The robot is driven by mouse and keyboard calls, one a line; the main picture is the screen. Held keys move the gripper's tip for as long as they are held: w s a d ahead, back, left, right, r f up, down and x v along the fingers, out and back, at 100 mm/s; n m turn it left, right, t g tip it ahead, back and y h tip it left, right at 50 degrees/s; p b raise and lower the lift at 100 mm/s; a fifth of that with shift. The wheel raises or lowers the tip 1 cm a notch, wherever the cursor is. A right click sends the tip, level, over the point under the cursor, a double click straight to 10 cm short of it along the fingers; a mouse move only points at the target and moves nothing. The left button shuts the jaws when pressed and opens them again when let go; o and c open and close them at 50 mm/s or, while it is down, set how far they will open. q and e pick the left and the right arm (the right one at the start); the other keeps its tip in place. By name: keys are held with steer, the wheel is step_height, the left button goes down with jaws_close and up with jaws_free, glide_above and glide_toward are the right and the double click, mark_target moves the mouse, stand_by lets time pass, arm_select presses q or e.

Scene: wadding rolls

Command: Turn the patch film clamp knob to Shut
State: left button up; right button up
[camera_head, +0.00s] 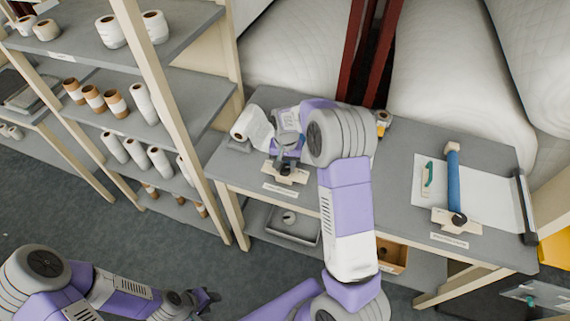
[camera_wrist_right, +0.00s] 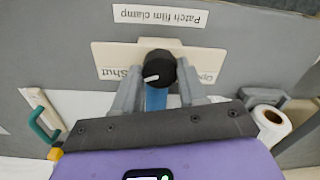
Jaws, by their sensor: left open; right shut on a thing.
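The patch film clamp knob (camera_wrist_right: 160,68) is round and black, on a pale plate (camera_wrist_right: 112,55) marked Shut and Open. The words look upside down in the right wrist view. The knob's white pointer points left and slightly down, on the Shut side. My right gripper (camera_head: 287,158) has one finger on each side of the knob and is shut on it; it also shows in the right wrist view (camera_wrist_right: 158,84). A blue bar (camera_wrist_right: 155,98) runs from under the knob. My left gripper (camera_head: 208,300) is open and empty, low over the floor, far from the clamp.
A second clamp with a blue bar (camera_head: 453,180) and a green-handled tool (camera_head: 427,180) lie on the table's right. A shelf (camera_head: 165,95) with several rolls stands left. My right arm hides the table's middle.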

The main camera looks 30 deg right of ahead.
mark_target(286, 167)
steer(key=shift+m, duration=0.3)
steer(key=o, duration=1.1)
steer(key=shift+c, duration=0.2)
steer(key=shift+r, duration=0.1)
step_height(286, 167, up, 7)
steer(key=shift+r, duration=0.2)
